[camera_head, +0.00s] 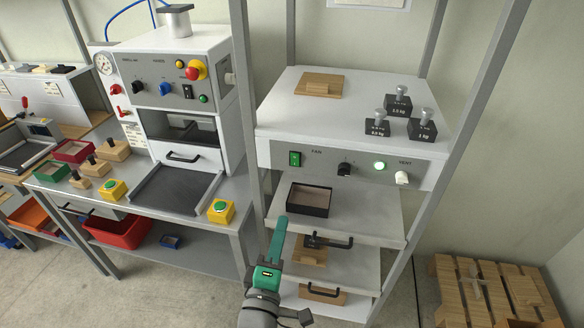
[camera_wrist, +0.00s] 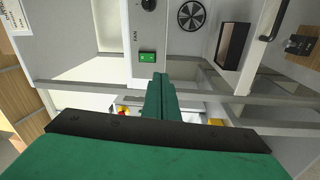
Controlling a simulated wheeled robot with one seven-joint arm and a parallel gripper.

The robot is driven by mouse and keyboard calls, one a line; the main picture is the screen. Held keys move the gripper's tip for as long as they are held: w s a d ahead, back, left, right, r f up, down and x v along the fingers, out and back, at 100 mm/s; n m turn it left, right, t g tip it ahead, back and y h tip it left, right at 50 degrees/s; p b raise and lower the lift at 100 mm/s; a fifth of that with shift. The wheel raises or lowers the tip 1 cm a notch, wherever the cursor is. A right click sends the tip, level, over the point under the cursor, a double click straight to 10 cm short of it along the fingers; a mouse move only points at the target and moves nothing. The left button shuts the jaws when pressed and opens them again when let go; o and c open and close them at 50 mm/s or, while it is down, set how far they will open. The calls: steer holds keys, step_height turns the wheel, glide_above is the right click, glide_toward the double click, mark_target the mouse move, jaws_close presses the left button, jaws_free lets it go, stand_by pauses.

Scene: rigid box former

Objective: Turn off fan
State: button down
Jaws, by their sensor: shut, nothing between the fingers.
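The fan switch is a green rocker (camera_head: 295,158) at the left end of the grey control panel (camera_head: 330,175), beside the label FAN. It also shows in the wrist view as a small green switch (camera_wrist: 147,56). On the same panel a green lamp (camera_head: 380,166) is lit, with a black knob (camera_head: 345,169) to its left and a white VENT knob (camera_head: 402,177) to its right. My gripper (camera_head: 281,224) is shut and empty, below the switch and apart from it in the head view. In the wrist view its fingertips (camera_wrist: 160,78) are close to the switch.
A dark open box (camera_head: 309,200) stands on the shelf below the panel. Several weights (camera_head: 400,101) and a wooden block (camera_head: 319,85) lie on top. Grey frame posts (camera_head: 244,80) flank the unit. A round fan grille (camera_wrist: 191,15) shows in the wrist view.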

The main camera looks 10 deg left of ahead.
mark_target(295, 157)
steer(key=shift+n+h, duration=0.3)
steer(key=shift+n, duration=0.2)
steer(key=r, duration=0.1)
steer(key=w+r, duration=0.1)
steer(key=r, duration=0.2)
steer(key=shift+w+a+r, duration=0.1)
steer(key=shift+w+a, duration=0.05)
steer(key=shift+a, duration=0.25)
steer(key=w, duration=0.4)
steer(key=w+r, duration=0.1)
steer(key=w, duration=0.8)
steer(key=shift+w+r, duration=0.4)
steer(key=shift+w+r, duration=0.1)
steer(key=shift+w, duration=0.05)
